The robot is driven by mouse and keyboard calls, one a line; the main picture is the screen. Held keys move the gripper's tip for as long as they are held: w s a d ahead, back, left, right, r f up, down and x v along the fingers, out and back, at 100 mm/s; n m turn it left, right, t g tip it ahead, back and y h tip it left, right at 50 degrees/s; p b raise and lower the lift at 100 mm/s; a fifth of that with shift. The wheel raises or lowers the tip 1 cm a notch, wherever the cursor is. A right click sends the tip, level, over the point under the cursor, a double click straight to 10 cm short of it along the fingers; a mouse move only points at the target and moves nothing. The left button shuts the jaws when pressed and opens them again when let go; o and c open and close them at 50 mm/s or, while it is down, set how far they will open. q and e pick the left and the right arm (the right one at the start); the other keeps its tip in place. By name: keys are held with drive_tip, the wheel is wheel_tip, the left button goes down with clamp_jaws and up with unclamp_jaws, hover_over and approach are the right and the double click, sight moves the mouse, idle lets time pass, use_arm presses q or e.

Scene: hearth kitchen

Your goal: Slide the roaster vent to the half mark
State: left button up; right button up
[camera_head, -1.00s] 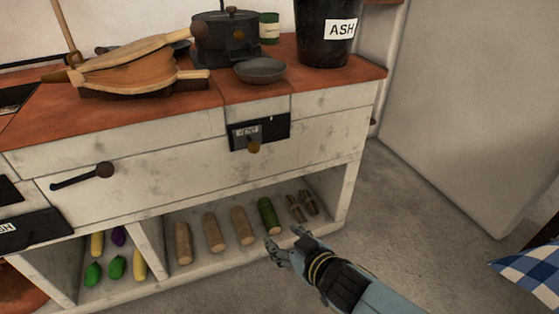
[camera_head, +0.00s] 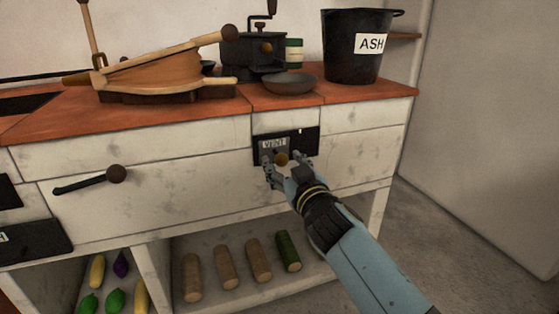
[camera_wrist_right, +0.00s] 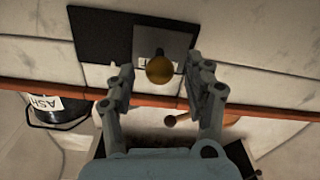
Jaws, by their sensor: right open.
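The roaster vent is a dark plate (camera_head: 309,139) on the white counter front, with a grey slider marked VENT (camera_head: 273,146) toward its left side. A round brass knob (camera_head: 281,159) sticks out from the slider's lower part. In the right wrist view the knob (camera_wrist_right: 160,70) lies between the fingertips. My right gripper (camera_head: 286,164) is open, its fingers on either side of the knob, with a gap to each finger in the wrist view. My left gripper is not in view.
A dark pan (camera_head: 289,83), a grinder (camera_head: 252,50), bellows (camera_head: 160,72) and an ASH bucket (camera_head: 352,62) stand on the red counter top. Several logs (camera_head: 226,267) lie on the shelf below.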

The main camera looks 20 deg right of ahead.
sight(279, 157)
drive_tip(key=shift+w+b, duration=0.3)
drive_tip(key=shift+w, duration=1.55)
clamp_jaws()
